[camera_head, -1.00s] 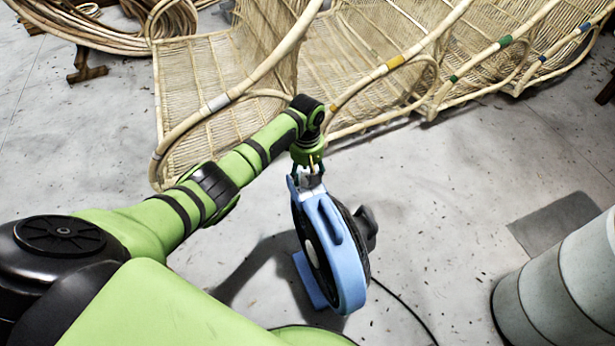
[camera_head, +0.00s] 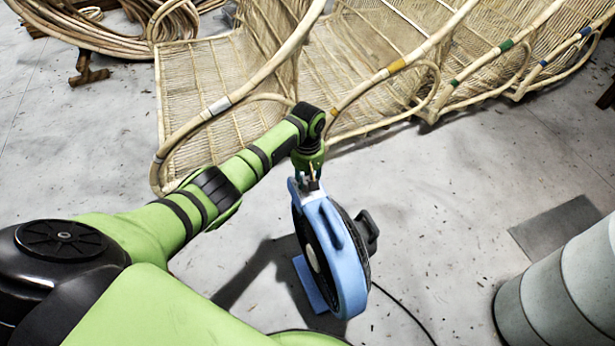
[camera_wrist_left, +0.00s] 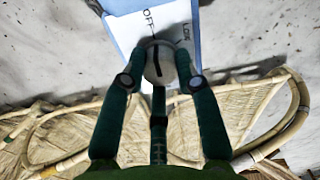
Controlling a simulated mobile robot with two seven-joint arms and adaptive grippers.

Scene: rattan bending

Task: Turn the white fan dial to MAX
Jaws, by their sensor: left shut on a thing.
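The blue fan (camera_head: 345,262) stands on the floor in the head view, its round side facing left. In the left wrist view, the pale round dial (camera_wrist_left: 160,64) sits on a white panel (camera_wrist_left: 172,22) marked OFF and LOW. A dark line crosses the dial, its upper end toward OFF; I cannot tell which end is the pointer. No MAX mark is visible. My left gripper (camera_head: 309,184) is at the top of the fan. In the left wrist view its fingers (camera_wrist_left: 160,80) are shut on the dial, one on each side. My right gripper is out of view.
Rattan chairs (camera_head: 215,80) stand in a row behind the fan. Rattan coils (camera_head: 95,25) lie at the back left. A grey cylinder (camera_head: 565,290) stands at the right, near a dark floor patch (camera_head: 553,226). A black cable (camera_head: 402,307) runs from the fan. Floor between is clear.

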